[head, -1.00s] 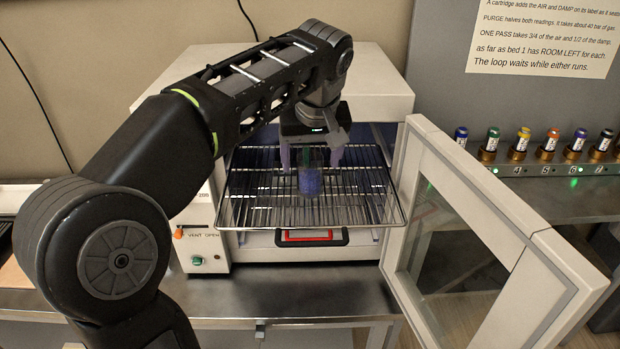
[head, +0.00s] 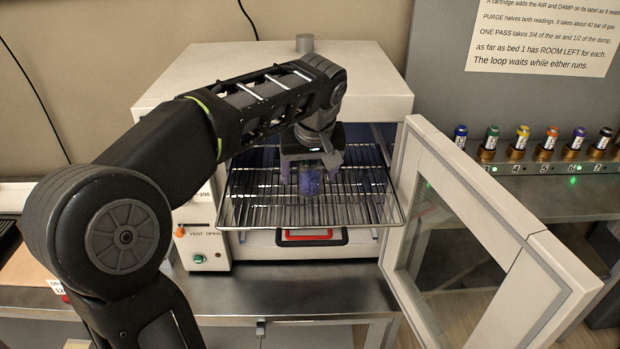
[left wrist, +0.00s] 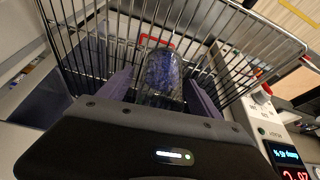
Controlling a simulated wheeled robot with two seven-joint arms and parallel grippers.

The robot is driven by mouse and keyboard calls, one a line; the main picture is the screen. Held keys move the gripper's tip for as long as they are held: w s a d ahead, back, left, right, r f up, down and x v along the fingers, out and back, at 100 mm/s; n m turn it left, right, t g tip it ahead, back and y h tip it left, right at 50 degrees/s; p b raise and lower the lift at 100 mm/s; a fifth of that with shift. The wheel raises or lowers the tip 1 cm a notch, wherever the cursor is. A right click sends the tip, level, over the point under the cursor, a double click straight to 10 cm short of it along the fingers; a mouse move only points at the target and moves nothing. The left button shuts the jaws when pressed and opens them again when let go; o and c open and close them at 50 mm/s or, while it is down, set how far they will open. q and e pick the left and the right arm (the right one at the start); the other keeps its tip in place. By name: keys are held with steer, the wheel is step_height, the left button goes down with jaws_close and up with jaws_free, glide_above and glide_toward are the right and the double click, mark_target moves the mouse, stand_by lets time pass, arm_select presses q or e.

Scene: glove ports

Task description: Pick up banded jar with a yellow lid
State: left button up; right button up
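A clear jar with blue-purple contents (head: 310,183) stands on the wire rack (head: 360,205) that juts from the open white cabinet. It also shows in the left wrist view (left wrist: 160,75). I see no yellow lid or bands; the gripper hides the jar's top in the head view. My left gripper (head: 310,170) is directly over the jar, with its fingers down on either side of it. In the left wrist view the fingers (left wrist: 160,95) flank the jar, with narrow gaps seemingly left between them and the glass. My right gripper is not in view.
The cabinet (head: 375,80) encloses the rack at the back and sides. Its glazed door (head: 480,230) stands open at the right. A red-and-black handle (head: 312,237) is below the rack. Several coloured cartridges (head: 522,137) stand in a row at the far right.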

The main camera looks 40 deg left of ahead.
arm_select(q)
steer(key=c, duration=1.6)
steer(key=shift+o, duration=0.2)
